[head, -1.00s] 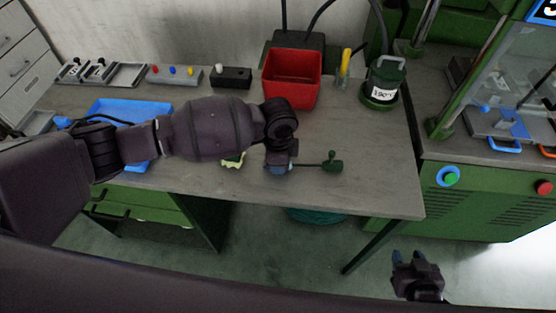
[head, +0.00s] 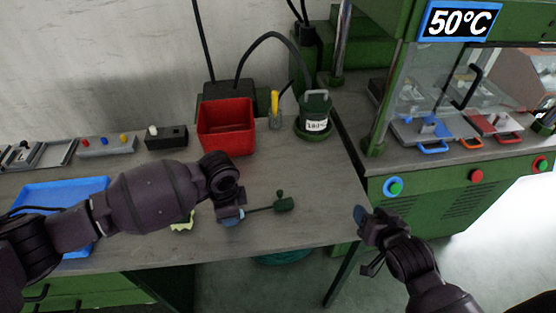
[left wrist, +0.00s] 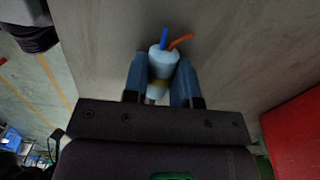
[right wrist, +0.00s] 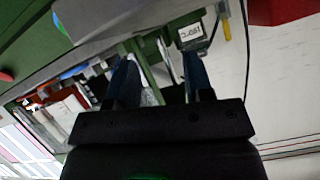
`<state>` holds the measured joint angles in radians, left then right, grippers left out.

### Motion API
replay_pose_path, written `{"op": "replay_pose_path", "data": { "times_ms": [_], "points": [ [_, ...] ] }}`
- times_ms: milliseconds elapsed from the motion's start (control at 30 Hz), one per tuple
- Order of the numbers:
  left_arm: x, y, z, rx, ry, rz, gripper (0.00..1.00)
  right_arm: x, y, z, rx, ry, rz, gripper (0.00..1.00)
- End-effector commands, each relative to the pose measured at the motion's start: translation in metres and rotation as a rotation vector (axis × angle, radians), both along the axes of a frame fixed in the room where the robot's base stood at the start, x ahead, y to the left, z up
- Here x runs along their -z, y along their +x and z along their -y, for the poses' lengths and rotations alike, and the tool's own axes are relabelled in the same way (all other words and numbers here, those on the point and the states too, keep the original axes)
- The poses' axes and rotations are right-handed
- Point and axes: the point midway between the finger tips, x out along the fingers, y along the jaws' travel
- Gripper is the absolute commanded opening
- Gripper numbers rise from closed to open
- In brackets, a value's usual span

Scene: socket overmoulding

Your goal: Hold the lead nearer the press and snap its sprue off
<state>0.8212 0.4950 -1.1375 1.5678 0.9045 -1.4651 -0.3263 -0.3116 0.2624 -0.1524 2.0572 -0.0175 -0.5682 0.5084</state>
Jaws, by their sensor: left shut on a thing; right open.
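My left gripper (head: 232,217) is shut on a light blue moulded lead end (left wrist: 160,64), low over the bench near its front edge. In the left wrist view, a blue and an orange wire stick out of this end, which sits between the fingertips. In the head view, a thin dark line runs right from that gripper to a dark green piece with a knob (head: 284,203); I cannot tell whether this is the sprue. My right gripper (head: 366,216) is open and empty, just off the bench's right front corner. The green press (head: 440,200) stands at the right, reading 50°C.
A red bin (head: 226,127), a green pot (head: 315,117) and a holder with a yellow-handled tool (head: 275,108) stand at the back of the bench. A blue tray (head: 60,193) lies at left. The bench's right front area (head: 325,205) is clear.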

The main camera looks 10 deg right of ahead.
Motion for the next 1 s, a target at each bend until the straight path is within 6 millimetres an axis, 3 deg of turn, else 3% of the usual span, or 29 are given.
{"op": "replay_pose_path", "data": {
  "times_ms": [100, 400, 700, 1000],
  "points": [
    [0.000, 0.000, 0.000, 0.000, 0.000, 0.000, 0.03, -0.011, 0.029, -0.030, -0.053, 0.077, -0.035, 0.47],
    [0.000, 0.000, 0.000, 0.000, 0.000, 0.000, 0.03, -0.038, 0.076, -0.104, -0.193, 0.201, -0.178, 0.47],
    [0.000, 0.000, 0.000, 0.000, 0.000, 0.000, 0.03, -0.059, 0.093, -0.172, -0.362, 0.202, -0.388, 0.47],
    [0.000, 0.000, 0.000, 0.000, 0.000, 0.000, 0.03, -0.079, 0.092, -0.214, -0.494, 0.084, -0.619, 0.47]
  ]
}}
